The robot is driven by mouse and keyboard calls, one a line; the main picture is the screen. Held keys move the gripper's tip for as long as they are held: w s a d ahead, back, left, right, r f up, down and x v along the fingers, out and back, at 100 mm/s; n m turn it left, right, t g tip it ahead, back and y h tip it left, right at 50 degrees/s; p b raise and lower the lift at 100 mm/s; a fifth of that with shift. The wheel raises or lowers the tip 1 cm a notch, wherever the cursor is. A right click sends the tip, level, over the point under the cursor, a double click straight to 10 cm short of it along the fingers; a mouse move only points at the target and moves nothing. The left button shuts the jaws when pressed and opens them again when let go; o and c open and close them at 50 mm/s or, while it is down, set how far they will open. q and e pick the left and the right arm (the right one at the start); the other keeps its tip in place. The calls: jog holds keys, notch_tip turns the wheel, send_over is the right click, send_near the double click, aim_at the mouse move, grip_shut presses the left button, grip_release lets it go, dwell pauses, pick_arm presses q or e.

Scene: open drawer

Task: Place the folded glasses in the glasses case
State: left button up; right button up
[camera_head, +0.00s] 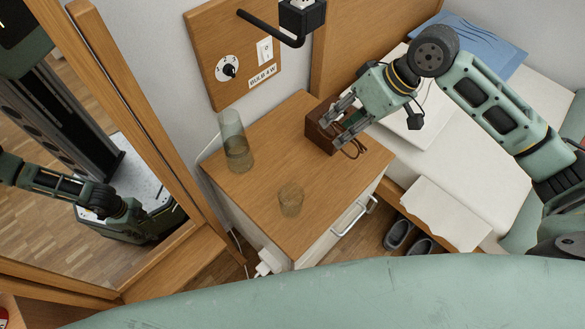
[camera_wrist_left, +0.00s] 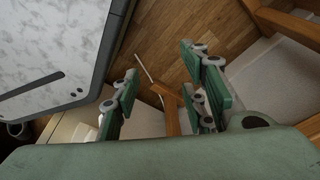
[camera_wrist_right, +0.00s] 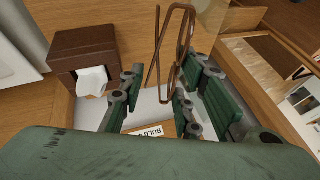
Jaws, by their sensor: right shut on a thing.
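The folded glasses, with thin brown frames (camera_wrist_right: 157,50), stick out from between the fingers of my right gripper (camera_wrist_right: 165,85). They also show as a thin brown outline in the head view (camera_head: 354,150), near the back right edge of the nightstand. My right gripper (camera_head: 345,118) is shut on them, close above a dark brown box (camera_head: 319,139). In the right wrist view this box (camera_wrist_right: 85,48) has a white, tissue-like piece at its opening. I cannot make out a glasses case for certain. My left gripper (camera_wrist_left: 158,78) is open and empty in its wrist view; the head view does not clearly show it.
The wooden nightstand (camera_head: 262,178) carries a tall glass vessel (camera_head: 234,140) and a small tumbler (camera_head: 290,200). Its front right part is clear. A bed (camera_head: 480,185) stands to the right, slippers (camera_head: 408,238) lie below. A switch panel (camera_head: 235,55) is on the wall.

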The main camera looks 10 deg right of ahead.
notch_tip(320, 180, down, 6)
jog(key=d+b, duration=0.2)
jog(key=d, duration=0.1)
jog(key=b, duration=0.2)
send_near(291, 168)
jog(key=shift+w+a+f+n, duration=0.15)
jog(key=shift+w+a+n, duration=0.1)
jog(key=shift+a, duration=0.25)
jog(key=shift+w+a+f+n, duration=0.15)
jog(key=shift+w+a, duration=0.15)
jog(key=shift+a, duration=0.25)
notch_tip(291, 168, down, 4)
jog(key=shift+r+b, duration=0.1)
jog(key=shift+b, duration=0.65)
pick_arm(q)
jog(key=w+d+r+t, duration=0.1)
jog(key=w+r, duration=0.6)
jog(key=r, duration=0.4)
jog(key=shift+d, duration=0.1)
pick_arm(e)
jog(key=o, duration=0.6)
jog(key=shift+f, duration=0.2)
pick_arm(q)
jog(key=shift+f, duration=0.1)
pick_arm(e)
jog(key=o, duration=0.4)
